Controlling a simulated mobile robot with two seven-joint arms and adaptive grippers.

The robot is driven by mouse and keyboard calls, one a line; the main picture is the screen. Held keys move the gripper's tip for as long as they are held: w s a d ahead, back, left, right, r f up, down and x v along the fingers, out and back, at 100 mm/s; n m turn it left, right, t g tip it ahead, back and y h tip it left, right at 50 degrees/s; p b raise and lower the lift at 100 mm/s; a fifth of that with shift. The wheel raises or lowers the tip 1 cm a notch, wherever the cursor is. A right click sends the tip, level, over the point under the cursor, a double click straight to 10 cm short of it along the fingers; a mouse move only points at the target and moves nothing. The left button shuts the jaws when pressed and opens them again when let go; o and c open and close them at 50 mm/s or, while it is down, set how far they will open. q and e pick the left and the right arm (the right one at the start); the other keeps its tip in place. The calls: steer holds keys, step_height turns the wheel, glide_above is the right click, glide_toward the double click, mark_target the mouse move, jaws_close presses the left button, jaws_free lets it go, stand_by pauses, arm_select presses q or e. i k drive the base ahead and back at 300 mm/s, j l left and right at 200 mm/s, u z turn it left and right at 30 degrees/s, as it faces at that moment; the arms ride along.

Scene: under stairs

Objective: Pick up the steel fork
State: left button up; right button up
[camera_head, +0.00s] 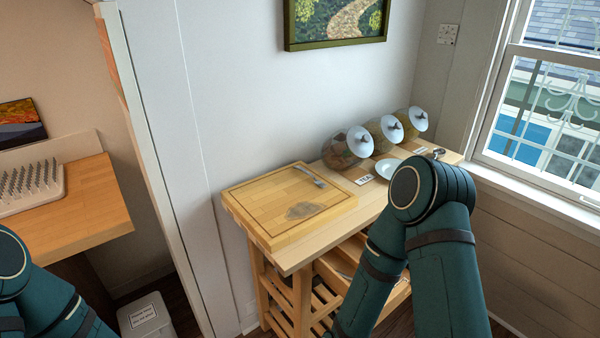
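A steel fork (311,178) lies on the wooden cutting board (256,201), near the board's back right edge. The board sits on the left part of a wooden cart top. My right arm rises in front of the cart, and its bent elbow hides part of the cart's top and front. My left arm shows only at the lower left corner. Neither gripper is in view, so I cannot see whether they are open or shut.
A grey, flat-looking patch or item (304,211) is on the board. A door frame (160,190) separates the cart from a wooden counter (90,203) at left.

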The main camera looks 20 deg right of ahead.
mark_target(318, 182)
steer(key=i+j+z, duration=0.15)
steer(key=z, duration=0.2)
steer(key=i+j+z, duration=0.1)
steer(key=j+z, duration=0.25)
steer(key=l, duration=0.1)
